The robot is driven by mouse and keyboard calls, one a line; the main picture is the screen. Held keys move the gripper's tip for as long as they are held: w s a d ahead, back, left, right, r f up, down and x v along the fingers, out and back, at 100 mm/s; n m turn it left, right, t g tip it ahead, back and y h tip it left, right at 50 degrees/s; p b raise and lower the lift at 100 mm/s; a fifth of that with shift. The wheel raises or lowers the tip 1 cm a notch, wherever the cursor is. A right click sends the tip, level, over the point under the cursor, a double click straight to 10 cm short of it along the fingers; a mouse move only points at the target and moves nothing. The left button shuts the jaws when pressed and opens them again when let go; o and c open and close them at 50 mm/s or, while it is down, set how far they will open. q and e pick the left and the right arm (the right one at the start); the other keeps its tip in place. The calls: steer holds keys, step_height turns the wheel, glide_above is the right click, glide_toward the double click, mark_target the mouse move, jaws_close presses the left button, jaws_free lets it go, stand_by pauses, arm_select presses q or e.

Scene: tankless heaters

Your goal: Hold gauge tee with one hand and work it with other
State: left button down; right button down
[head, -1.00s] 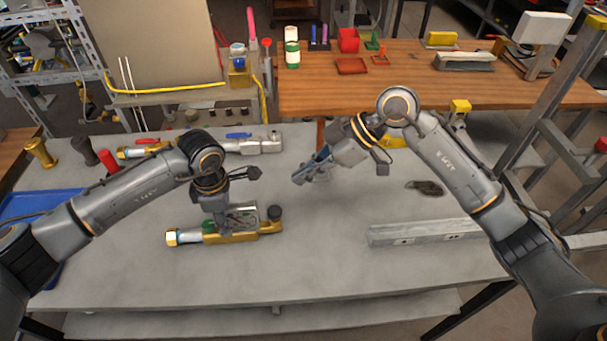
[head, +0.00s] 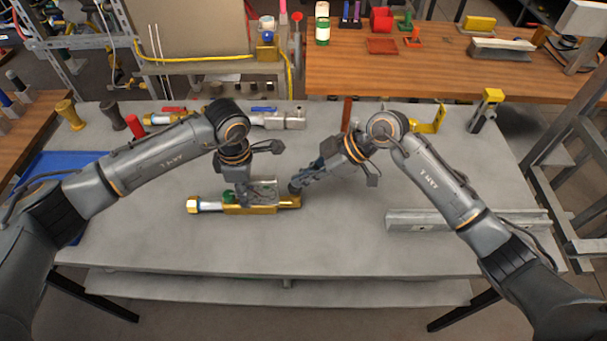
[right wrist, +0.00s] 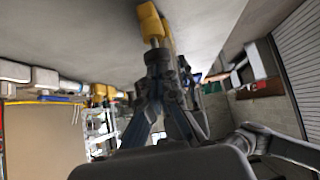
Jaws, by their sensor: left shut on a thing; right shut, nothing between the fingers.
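The gauge tee (head: 262,209), a brass body with a silver section and a pale hex end at its left, lies along the grey bench. My left gripper (head: 240,204) is shut on it from above, near its middle. My right gripper (head: 296,188) is shut and empty at the tee's right end, where it hides the dark knob. In the right wrist view, the shut fingertips (right wrist: 156,60) are close to a brass part of the tee (right wrist: 151,22) with a short silver stem. I cannot tell whether they touch it.
Fittings with red (head: 172,110) and blue (head: 263,109) handles lie behind. A grey metal rail (head: 410,219) lies at right, and a blue tray (head: 62,170) at left. The front of the bench (head: 260,252) is clear.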

steer(key=shift+f, duration=1.3)
steer(key=shift+d, duration=0.1)
steer(key=d+r, duration=0.7)
steer(key=r, duration=0.4)
steer(key=shift+s+r, duration=0.25)
steer(key=shift+s, duration=0.05)
steer(key=shift+a+r, duration=0.1)
stand_by(0.9)
step_height(320, 180, up, 2)
stand_by(0.3)
